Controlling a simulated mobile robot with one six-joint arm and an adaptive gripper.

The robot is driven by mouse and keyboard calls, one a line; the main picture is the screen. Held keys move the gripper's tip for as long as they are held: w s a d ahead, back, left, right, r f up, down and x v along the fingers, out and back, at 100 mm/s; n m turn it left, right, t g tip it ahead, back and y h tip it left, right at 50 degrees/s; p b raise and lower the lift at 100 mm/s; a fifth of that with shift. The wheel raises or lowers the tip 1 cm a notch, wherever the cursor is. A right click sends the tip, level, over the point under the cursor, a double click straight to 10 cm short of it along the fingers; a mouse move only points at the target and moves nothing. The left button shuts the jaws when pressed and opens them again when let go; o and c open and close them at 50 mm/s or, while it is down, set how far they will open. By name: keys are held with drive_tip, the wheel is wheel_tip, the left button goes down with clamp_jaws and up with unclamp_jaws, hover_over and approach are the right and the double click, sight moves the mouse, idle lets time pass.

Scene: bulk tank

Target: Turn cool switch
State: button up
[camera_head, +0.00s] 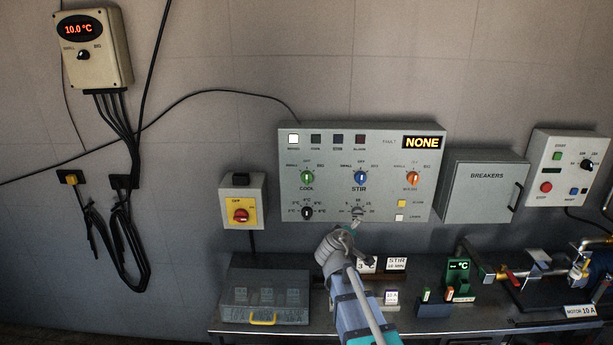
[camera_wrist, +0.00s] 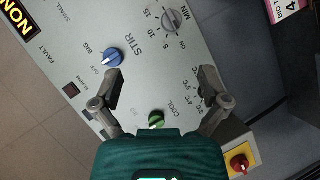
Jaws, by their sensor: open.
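The green COOL switch (camera_head: 307,177) is a round knob at the left of the grey control panel (camera_head: 290,150), labelled SMALL, OFF and BIG. In the wrist view the green knob (camera_wrist: 156,118) shows just beyond the teal gripper body, between the two fingers in the picture. My gripper (camera_wrist: 160,80) is open and empty, its fingers spread wide. In the head view my gripper (camera_head: 340,238) is at the panel's lower edge, below and right of the COOL switch. The knob's exact pointer setting is too small to tell.
The blue STIR knob (camera_wrist: 113,57) is near the left finger. A black temperature knob (camera_head: 307,213) and a grey timer knob (camera_head: 357,212) sit below. A red-yellow isolator (camera_head: 240,215) is left; the BREAKERS box (camera_head: 484,190) is right. The bench (camera_head: 420,270) is cluttered.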

drive_tip(key=w+a+r+n+t+y, duration=0.2)
drive_tip(key=w+a+r+n+t, duration=0.15)
drive_tip(key=a, duration=0.25)
drive_tip(key=n+t+y+p, duration=0.2)
drive_tip(key=n+y, duration=0.2)
drive_tip(key=n, duration=0.2)
approach(307, 180)
drive_tip(key=s, duration=0.3)
drive_tip(key=shift+w+r+g, duration=0.2)
drive_tip(key=shift+w+g, duration=0.05)
drive_tip(key=shift+w, duration=0.1)
drive_tip(key=w, duration=1.3)
drive_tip(key=shift+w, duration=0.35)
drive_tip(key=c, duration=1.1)
drive_tip(key=shift+c, duration=0.2)
